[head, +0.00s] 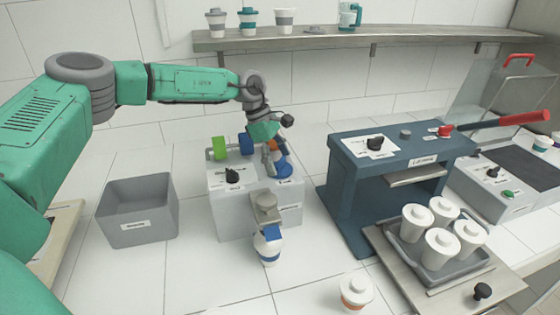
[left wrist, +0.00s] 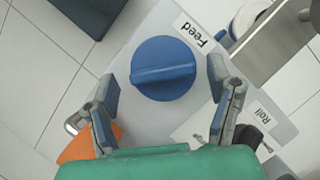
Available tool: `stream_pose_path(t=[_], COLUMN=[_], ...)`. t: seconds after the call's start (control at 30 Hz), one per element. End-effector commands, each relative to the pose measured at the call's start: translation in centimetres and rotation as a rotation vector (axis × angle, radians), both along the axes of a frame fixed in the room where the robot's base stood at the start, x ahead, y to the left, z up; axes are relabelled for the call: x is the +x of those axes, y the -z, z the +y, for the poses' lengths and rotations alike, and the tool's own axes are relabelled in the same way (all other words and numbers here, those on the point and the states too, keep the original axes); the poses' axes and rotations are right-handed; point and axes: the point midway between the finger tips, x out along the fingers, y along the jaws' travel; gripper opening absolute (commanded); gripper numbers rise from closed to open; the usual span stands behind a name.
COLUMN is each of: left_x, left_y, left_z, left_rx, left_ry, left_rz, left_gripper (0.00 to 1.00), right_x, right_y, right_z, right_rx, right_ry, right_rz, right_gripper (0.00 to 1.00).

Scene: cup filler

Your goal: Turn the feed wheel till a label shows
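The feed wheel (left wrist: 163,55) is a blue round knob with a raised bar across it, on the grey machine beside a "Feed" label (left wrist: 200,36) in the left wrist view. My left gripper (left wrist: 162,80) is open, one finger on each side of the wheel, with gaps between the fingers and its rim. In the head view my left gripper (head: 272,152) is over the right side of the grey label machine (head: 228,205) and partly hides the wheel. A metal outlet part (head: 265,207) projects from the machine's front; I cannot make out a paper label there. My right gripper is not in view.
A white cup with a blue band (head: 267,247) stands under the outlet. A grey bin (head: 138,218) is left of the machine. A blue press (head: 345,190) and a tray (head: 450,272) of several white cups are on the right. Another cup (head: 356,290) stands in front.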

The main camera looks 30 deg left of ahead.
Motion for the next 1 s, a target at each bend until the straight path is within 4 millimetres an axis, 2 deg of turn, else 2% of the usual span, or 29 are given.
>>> stream_pose_path(t=[0.27,0.7,0.83,1.0], left_x=[0.0,-0.6,-0.7,-0.8], left_y=[-0.8,-8.5,-10.0,-10.8], left_z=[0.0,3.8,4.5,4.8], left_rx=[-0.001,-0.004,-0.003,-0.003], left_ry=[0.002,-0.001,-0.001,0.000], left_rz=[-0.001,-0.001,0.000,0.002], left_gripper=[0.74,0.74,0.74,0.74], right_x=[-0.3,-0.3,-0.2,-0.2], right_y=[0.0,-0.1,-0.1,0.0], right_z=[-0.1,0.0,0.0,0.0], right_rx=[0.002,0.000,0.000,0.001], right_ry=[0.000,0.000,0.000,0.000], right_rz=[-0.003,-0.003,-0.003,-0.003], right_gripper=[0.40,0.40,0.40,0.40])
